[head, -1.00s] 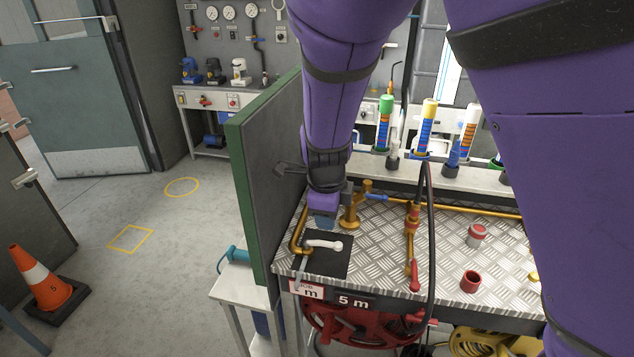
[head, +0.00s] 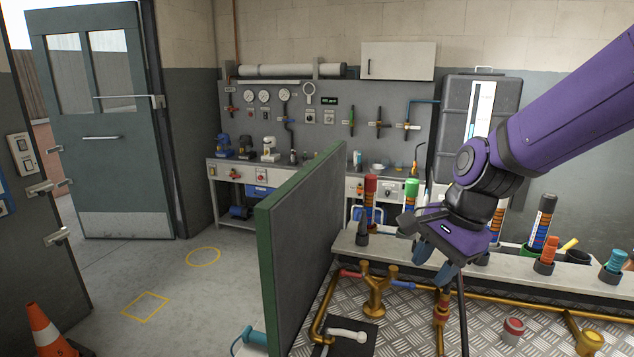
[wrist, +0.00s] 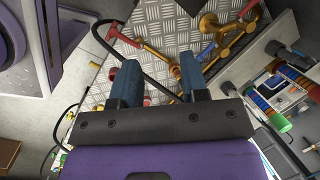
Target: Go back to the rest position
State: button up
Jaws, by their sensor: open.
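My gripper (head: 434,264) is raised above the back part of the tread-plate bench (head: 400,337). Its purple body and two blue fingers show in the head view. In the wrist view the two fingers (wrist: 158,85) are apart with nothing between them. Below the gripper, brass pipework with a red and blue handled valve (head: 377,290) stands on the bench. The gripper looks clear of it. A black hose (wrist: 140,58) passes beyond the fingers in the wrist view.
A green-edged grey panel (head: 305,245) stands at the bench's left side. A rack ledge (head: 585,273) with several coloured tubes runs along the bench's back. A traffic cone (head: 47,333) stands at lower left. The floor with yellow markings (head: 203,257) is open.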

jog(key=s+d+r+n+t+h, duration=0.1)
jog(key=s+d+r+n+t, duration=0.1)
jog(key=s+d+r+n, duration=0.3)
jog(key=s+d+r+n+t+h, duration=0.2)
jog(key=s+d+r+n, duration=0.4)
jog(key=s, duration=0.4)
jog(key=shift+r+n, duration=0.2)
jog(key=shift+n, duration=0.2)
jog(key=shift+d, duration=0.1)
